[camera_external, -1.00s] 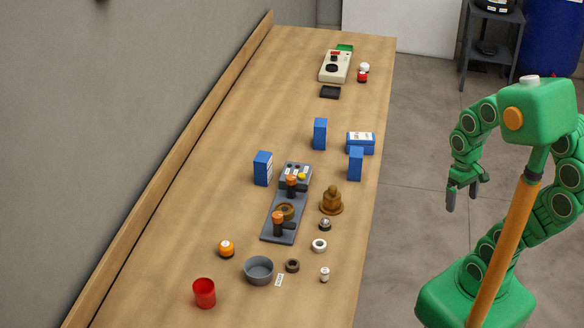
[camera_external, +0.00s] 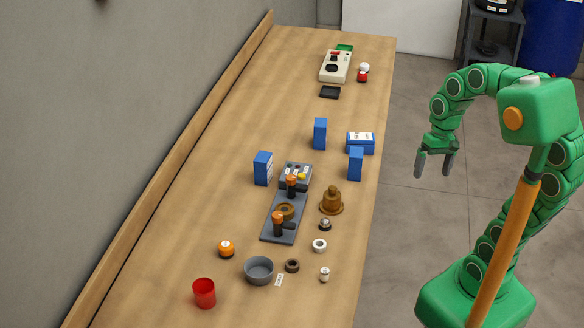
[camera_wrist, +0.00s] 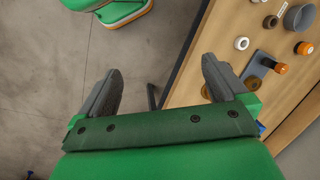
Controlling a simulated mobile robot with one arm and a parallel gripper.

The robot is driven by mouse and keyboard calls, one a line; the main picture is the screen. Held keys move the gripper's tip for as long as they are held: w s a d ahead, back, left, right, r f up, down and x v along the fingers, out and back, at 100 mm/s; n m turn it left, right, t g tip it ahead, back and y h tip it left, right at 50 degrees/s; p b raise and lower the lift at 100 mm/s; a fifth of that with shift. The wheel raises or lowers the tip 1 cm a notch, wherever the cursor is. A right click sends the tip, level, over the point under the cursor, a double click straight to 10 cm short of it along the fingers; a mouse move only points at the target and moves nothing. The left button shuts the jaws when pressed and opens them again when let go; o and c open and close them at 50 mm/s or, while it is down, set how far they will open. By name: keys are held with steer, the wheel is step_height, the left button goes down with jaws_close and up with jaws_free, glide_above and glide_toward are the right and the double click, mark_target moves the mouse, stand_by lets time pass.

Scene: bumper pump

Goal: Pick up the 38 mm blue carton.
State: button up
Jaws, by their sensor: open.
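Several blue cartons stand on the wooden bench in the external view. One upright blue carton (camera_external: 320,133) is in the middle of the bench. Another upright carton (camera_external: 356,164) is near the right edge, in front of a wider, lower blue carton (camera_external: 361,143) with a white top. A further upright carton (camera_external: 263,168) is to the left. I cannot tell which is the 38 mm one. My gripper (camera_external: 435,167) is open and empty, off the bench's right edge over the floor. In the wrist view my gripper (camera_wrist: 160,88) shows spread fingers with nothing between them.
A grey fixture (camera_external: 285,222) with orange-topped knobs, a brown stepped part (camera_external: 331,201), a grey bowl (camera_external: 259,271) and a red cup (camera_external: 204,293) stand on the near bench. A beige device (camera_external: 336,66) is at the far end. Bench behind the cartons is mostly clear.

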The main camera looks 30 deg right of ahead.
steer(key=w+a+r+m+t+y, duration=0.15)
steer(key=w+m, duration=0.25)
steer(key=w, duration=0.6)
steer(key=w+a+r+m+t+y, duration=0.1)
steer(key=w+a+m+y, duration=0.15)
steer(key=w, duration=0.85)
steer(key=w+a+r+m+t+y, duration=0.15)
steer(key=w+m, duration=0.25)
steer(key=w, duration=0.6)
steer(key=w+d+f+m+t+y, duration=0.15)
steer(key=w+d+m, duration=0.25)
steer(key=w, duration=0.5)
steer(key=w+d+f+m+t, duration=0.2)
steer(key=w+d+m, duration=0.2)
steer(key=w, duration=0.5)
steer(key=w+d+f+m+t+y, duration=0.1)
steer(key=w+d+f+m+t, duration=0.1)
steer(key=w+d+m, duration=0.45)
steer(key=n, duration=0.2)
glide_toward(316, 127)
steer(key=w+f, duration=0.3)
steer(key=w, duration=0.1)
steer(key=shift+x, duration=3.75)
steer(key=shift+d, duration=0.1)
steer(key=shift+c, duration=0.3)
